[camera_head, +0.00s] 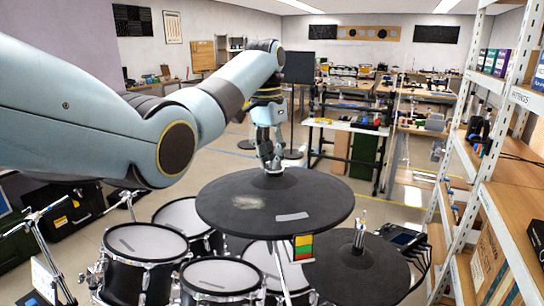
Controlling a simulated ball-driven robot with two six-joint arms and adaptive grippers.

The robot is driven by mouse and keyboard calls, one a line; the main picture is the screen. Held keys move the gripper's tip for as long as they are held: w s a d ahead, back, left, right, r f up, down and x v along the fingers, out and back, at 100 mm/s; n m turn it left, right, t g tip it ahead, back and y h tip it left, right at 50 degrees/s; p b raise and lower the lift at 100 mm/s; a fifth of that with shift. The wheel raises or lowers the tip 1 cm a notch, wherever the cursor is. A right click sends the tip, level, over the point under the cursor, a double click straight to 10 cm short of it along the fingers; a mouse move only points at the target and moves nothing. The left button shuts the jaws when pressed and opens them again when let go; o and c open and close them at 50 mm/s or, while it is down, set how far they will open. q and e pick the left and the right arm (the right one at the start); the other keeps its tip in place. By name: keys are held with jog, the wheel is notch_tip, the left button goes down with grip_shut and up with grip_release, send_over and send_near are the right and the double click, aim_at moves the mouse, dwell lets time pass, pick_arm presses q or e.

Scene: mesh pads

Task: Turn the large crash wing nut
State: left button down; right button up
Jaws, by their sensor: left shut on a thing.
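The large crash (240,217) is a wide dark disc with a pale smudge and a light strip, level on its stand above the drums. My left gripper (272,167) points down at the centre of the crash. It is shut on the wing nut at the top of the stand. The wing nut itself is mostly hidden by the fingers. My right gripper is not in the picture.
A second dark cymbal pad (365,277) with a bare stand rod sits lower right. Several mesh drums, such as one at the lower left (145,241), stand below. A shelf rack (500,140) fills the right side. A cluttered workbench (350,126) stands behind.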

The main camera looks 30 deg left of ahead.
pick_arm(q)
jog(key=shift+w+r, duration=0.1)
jog(key=shift+r, duration=0.05)
jog(key=c, duration=1.5)
grip_release()
jog(key=shift+o, duration=0.4)
